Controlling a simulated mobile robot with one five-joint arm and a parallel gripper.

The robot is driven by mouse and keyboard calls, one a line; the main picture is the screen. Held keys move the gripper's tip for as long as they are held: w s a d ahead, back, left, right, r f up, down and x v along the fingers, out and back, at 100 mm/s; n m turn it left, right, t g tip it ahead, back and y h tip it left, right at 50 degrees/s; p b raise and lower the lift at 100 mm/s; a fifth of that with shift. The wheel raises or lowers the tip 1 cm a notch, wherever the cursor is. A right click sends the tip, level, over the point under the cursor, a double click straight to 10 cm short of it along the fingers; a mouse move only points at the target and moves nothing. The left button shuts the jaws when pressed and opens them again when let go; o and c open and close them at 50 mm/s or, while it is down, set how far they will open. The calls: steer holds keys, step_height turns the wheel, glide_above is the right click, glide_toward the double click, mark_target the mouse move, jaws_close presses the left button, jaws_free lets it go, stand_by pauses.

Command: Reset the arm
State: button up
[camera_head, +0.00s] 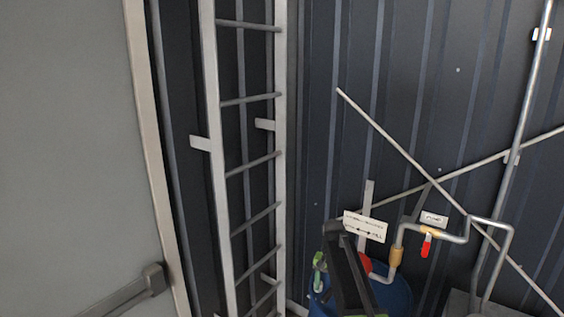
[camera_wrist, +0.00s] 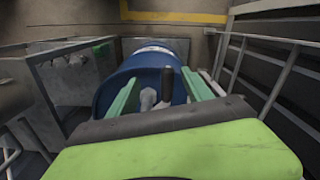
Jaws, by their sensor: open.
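My gripper (camera_wrist: 162,76) shows in the wrist view with its two green fingers spread apart and nothing clearly held between them. A blue drum (camera_wrist: 144,62) lies beyond the fingers, and a grey shape and a dark upright handle-like part show in the gap. I cannot tell whether the fingers touch the drum. In the head view a dark part of my arm (camera_head: 346,270) rises at the lower middle, in front of the blue drum (camera_head: 398,296). The fingers cannot be made out clearly there.
A ladder (camera_head: 281,130) stands left of the drum, beside a grey door (camera_head: 70,150) with a push bar. Pipes with a red-handled valve (camera_head: 426,245) and a white sign (camera_head: 365,227) are close on the right. A grey cabinet (camera_wrist: 75,85) stands left in the wrist view.

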steer(key=s+f+n+b, duration=0.2)
steer(key=s+f+b, duration=0.2)
steer(key=s, duration=0.7)
steer(key=s+f+n+b, duration=0.2)
steer(key=s+f+b, duration=0.2)
steer(key=s, duration=0.7)
step_height(320, 180, down, 2)
steer(key=shift+d, duration=0.25)
steer(key=shift+s, duration=0.15)
